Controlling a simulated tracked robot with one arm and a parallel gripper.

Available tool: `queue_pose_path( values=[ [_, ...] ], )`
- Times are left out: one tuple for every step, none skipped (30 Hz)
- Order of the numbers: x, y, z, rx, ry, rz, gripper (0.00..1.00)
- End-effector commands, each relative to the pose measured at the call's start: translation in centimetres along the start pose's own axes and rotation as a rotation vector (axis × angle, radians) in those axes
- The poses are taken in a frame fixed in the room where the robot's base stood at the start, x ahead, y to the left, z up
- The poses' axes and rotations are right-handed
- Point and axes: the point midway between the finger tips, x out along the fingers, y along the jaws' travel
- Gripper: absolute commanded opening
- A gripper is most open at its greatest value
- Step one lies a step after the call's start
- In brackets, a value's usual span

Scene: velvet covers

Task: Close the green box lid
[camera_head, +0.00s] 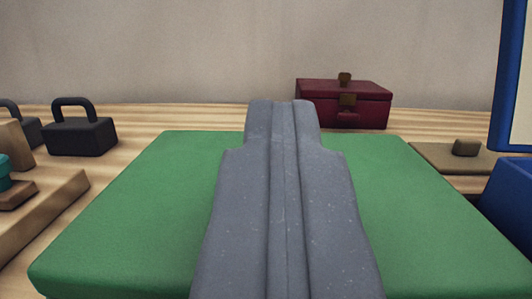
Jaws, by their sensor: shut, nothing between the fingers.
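A flat green surface, the green box lid (150,225), fills the middle and lower part of the view. It lies level, and its near edge shows at the lower left. The body of the box under it is hidden. My gripper (283,103) is shut and empty, with its fingers together. It extends over the middle of the lid and points toward its far edge. I cannot tell whether the fingers touch the lid. The gripper covers the centre of the lid.
A dark red box (345,105), shut, stands behind the lid. A black block with a handle (80,136) stands at the left, with a wooden piece (45,215) nearer. At the right are a blue box (508,200) with a raised blue panel (509,80) and a tan lid with a knob (440,157).

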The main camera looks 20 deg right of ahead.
Motion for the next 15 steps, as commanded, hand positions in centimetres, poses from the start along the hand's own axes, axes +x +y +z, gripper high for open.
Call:
queue_pose_path(
  values=[
    [-0.12, 0.20, 0.44, 0.000, -0.009, 0.004, 0.00],
    [-0.12, 0.26, 0.48, 0.000, -0.010, 0.004, 0.00],
    [-0.11, 0.32, 0.50, -0.001, -0.010, 0.005, 0.00],
    [-0.12, 0.37, 0.53, -0.001, -0.011, 0.006, 0.00],
    [-0.12, 0.41, 0.55, -0.001, -0.011, 0.007, 0.00],
    [-0.12, 0.46, 0.57, -0.001, -0.012, 0.008, 0.00],
    [-0.13, 0.50, 0.60, -0.001, -0.012, 0.008, 0.00],
    [-0.13, 0.53, 0.61, -0.001, -0.012, 0.009, 0.00],
    [-0.13, 0.56, 0.63, -0.001, -0.013, 0.009, 0.00],
    [-0.13, 0.59, 0.65, -0.001, -0.013, 0.010, 0.00],
    [-0.14, 0.61, 0.66, -0.001, -0.014, 0.010, 0.00],
    [-0.14, 0.63, 0.68, -0.001, -0.014, 0.010, 0.00],
    [-0.14, 0.63, 0.66, -0.001, -0.014, 0.011, 0.00],
    [-0.13, 0.63, 0.61, -0.001, -0.014, 0.011, 0.00],
    [-0.11, 0.62, 0.49, -0.001, -0.014, 0.010, 0.00]
  ],
)
